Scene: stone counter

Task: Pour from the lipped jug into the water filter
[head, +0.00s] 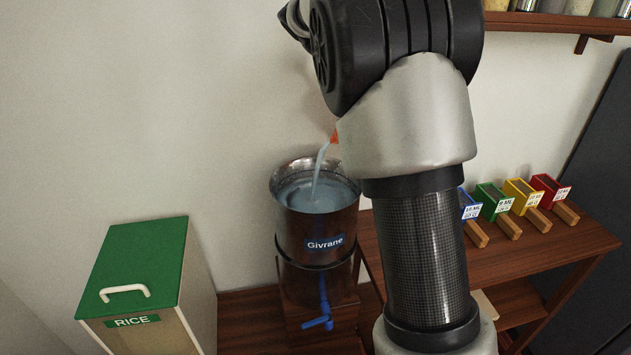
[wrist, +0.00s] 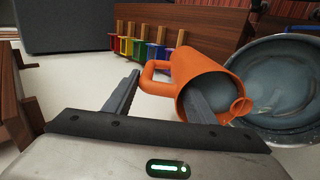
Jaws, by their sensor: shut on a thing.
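The orange lipped jug (wrist: 206,72) is tilted on its side in the wrist view, its mouth toward the water filter and its lip (wrist: 241,106) low. Only an orange tip of the jug (head: 334,137) shows in the head view. My gripper (wrist: 162,83) is shut on the jug at its handle side; one finger overlaps the jug's mouth. A bluish stream (head: 319,175) falls from the lip into the open top of the metal water filter (head: 309,233), labelled Givrane. Liquid stands fairly high inside it. The filter's rim also shows in the wrist view (wrist: 308,139).
A green-lidded RICE bin (head: 145,262) stands left of the filter. Several coloured scoops or boxes with wooden handles (head: 521,194) stand on the wooden shelf at right. A blue tap (head: 321,318) sticks out from the filter's front. Jars line an upper shelf (head: 560,22).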

